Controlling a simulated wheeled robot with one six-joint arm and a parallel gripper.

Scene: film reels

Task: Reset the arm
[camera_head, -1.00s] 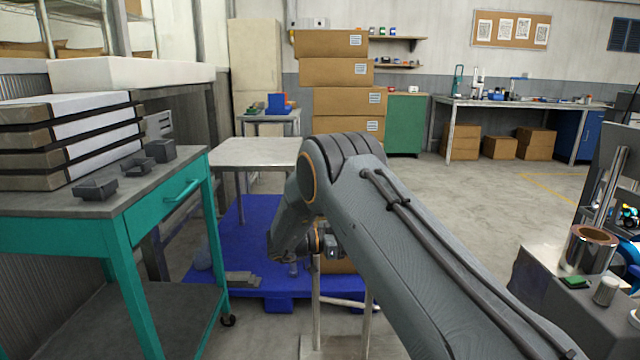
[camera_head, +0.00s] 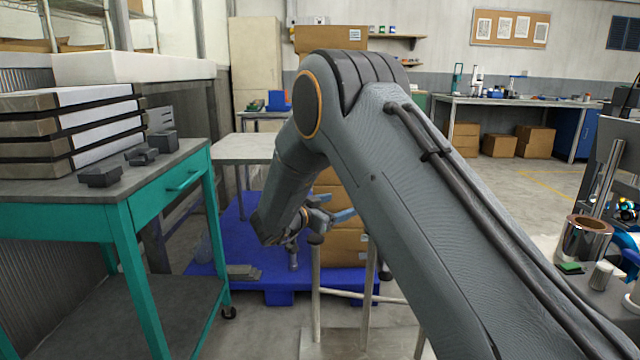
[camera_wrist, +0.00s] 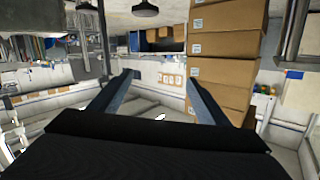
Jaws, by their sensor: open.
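My gripper is open and empty in the wrist view (camera_wrist: 160,88), its two fingers spread wide with only the room behind them. In the head view my gripper (camera_head: 344,216) is partly hidden behind my bent arm. It hangs in front of a stack of cardboard boxes (camera_head: 343,246) and above the blue pallet (camera_head: 280,297). My arm's elbow stands high in the middle of the head view.
A teal cart (camera_head: 190,178) with flat stacked boxes (camera_head: 70,130) and small grey blocks (camera_head: 100,177) stands at left. A pale table (camera_head: 245,149) is behind. At right, a metal reel can (camera_head: 583,240) stands on a surface. Thin posts rise below my gripper.

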